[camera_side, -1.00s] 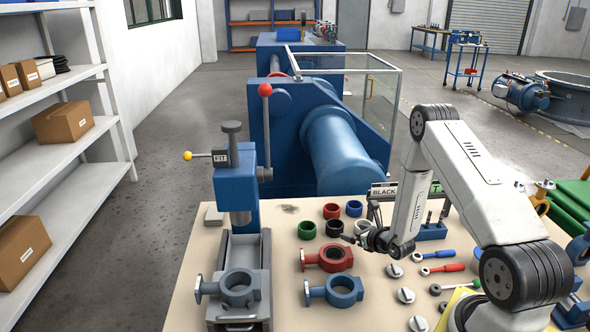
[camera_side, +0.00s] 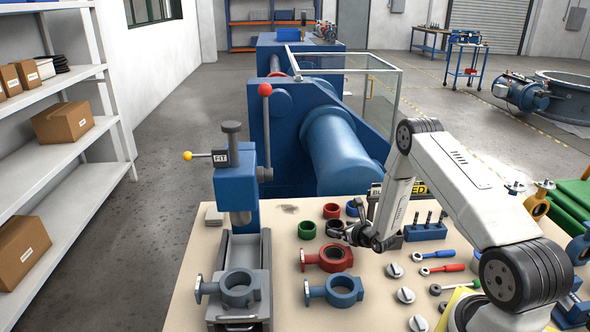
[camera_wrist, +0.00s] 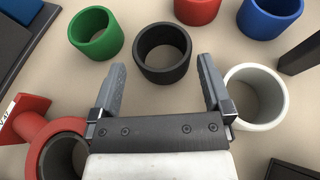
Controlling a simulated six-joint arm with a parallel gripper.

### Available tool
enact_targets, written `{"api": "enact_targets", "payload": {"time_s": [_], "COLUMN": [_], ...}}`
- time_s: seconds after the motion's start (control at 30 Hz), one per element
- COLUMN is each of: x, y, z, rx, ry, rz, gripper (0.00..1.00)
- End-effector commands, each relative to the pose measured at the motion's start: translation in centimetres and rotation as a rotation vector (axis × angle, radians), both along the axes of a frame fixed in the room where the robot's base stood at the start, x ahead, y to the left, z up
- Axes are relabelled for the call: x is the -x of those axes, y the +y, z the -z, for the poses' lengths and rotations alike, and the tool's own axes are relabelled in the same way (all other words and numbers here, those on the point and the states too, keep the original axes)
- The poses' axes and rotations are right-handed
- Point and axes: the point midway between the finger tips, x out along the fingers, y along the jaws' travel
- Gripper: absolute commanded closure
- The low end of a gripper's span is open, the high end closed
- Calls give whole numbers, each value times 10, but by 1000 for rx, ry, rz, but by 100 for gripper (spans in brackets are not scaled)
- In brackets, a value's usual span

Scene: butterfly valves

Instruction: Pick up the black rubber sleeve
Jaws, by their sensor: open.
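The black rubber sleeve (camera_wrist: 163,72) stands upright on the bench, its open bore facing up, in the upper middle of the wrist view. In the side view the black sleeve (camera_side: 333,229) is partly covered by my gripper (camera_side: 348,234). My gripper (camera_wrist: 161,66) is open and empty. In the wrist view its two fingers point towards the sleeve, one on each side, with visible gaps. The fingers appear above the bench; their exact height over the sleeve cannot be told.
A green sleeve (camera_wrist: 96,34) stands left of the black one, and a white sleeve (camera_wrist: 258,117) stands right, partly overlapped by my right finger. Red (camera_wrist: 197,8) and blue (camera_wrist: 270,18) sleeves stand behind. A red valve body (camera_wrist: 32,122) lies at lower left.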

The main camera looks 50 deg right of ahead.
Motion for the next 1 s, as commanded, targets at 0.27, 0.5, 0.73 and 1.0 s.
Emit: {"api": "enact_targets", "payload": {"time_s": [0.27,0.5,0.73,1.0], "x": [-13,-33,-43,-44], "y": [-5,-11,-15,-15], "z": [7,16,21,21], "rx": [0,0,-1,0], "ry": [-1,0,1,0], "rz": [-1,-2,-1,-1], "gripper": [0,0,0,0]}}
